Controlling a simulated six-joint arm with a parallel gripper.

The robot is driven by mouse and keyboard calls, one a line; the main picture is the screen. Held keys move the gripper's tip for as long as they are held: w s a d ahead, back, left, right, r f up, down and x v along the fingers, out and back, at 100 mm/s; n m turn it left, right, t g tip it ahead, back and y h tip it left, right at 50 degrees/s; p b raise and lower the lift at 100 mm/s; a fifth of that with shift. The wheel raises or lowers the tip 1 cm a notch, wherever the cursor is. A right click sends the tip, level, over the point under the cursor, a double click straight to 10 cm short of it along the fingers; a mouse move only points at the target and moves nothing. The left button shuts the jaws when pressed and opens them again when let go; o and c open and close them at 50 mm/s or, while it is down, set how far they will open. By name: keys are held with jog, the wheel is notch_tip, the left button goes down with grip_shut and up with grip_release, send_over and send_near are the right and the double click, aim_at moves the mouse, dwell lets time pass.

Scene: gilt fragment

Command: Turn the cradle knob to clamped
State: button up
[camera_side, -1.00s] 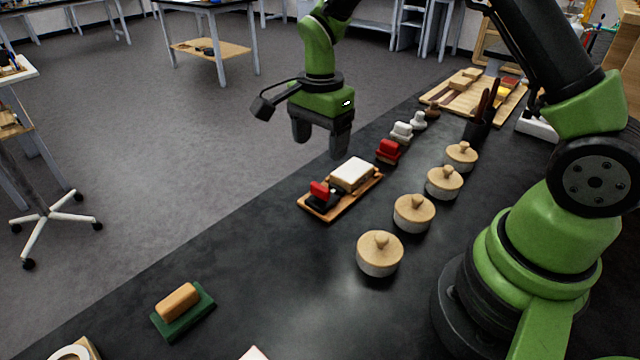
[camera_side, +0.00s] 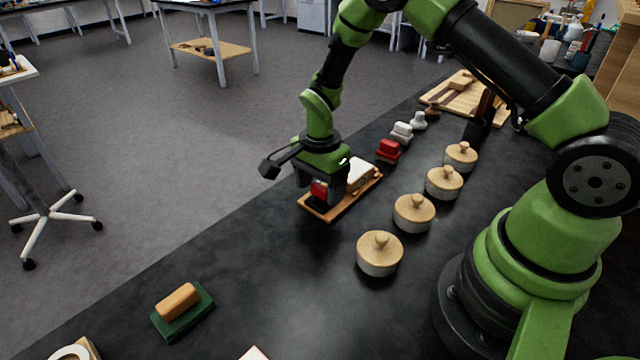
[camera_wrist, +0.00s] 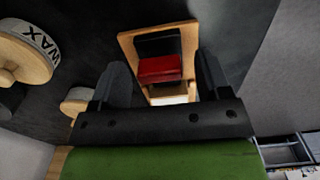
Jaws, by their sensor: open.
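The cradle (camera_side: 318,213) is a wooden board near the far edge of the black bench, with a white block (camera_side: 363,172) on it. The red knob (camera_side: 319,189) sits on a black base at the cradle's near-left end. My gripper (camera_side: 330,200) is open and lowered over that end, its fingers on either side of the knob in the side view. In the wrist view the red knob (camera_wrist: 160,68) lies between and beyond the two fingertips (camera_wrist: 165,70). I cannot tell whether a finger touches it. The gripper partly hides the white block.
Several round lidded pots (camera_side: 380,254) stand in a row to the right of the cradle. A red block (camera_side: 389,150) and white pieces (camera_side: 402,132) stand behind it. A green-based wooden-handled block (camera_side: 183,310) lies front left. The bench between is clear.

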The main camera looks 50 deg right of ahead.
jog(key=c, duration=0.9)
jog(key=shift+n, duration=0.4)
jog(key=n, duration=0.8)
jog(key=shift+n, duration=0.3)
jog(key=n, duration=0.4)
jog(key=shift+n, duration=2.1)
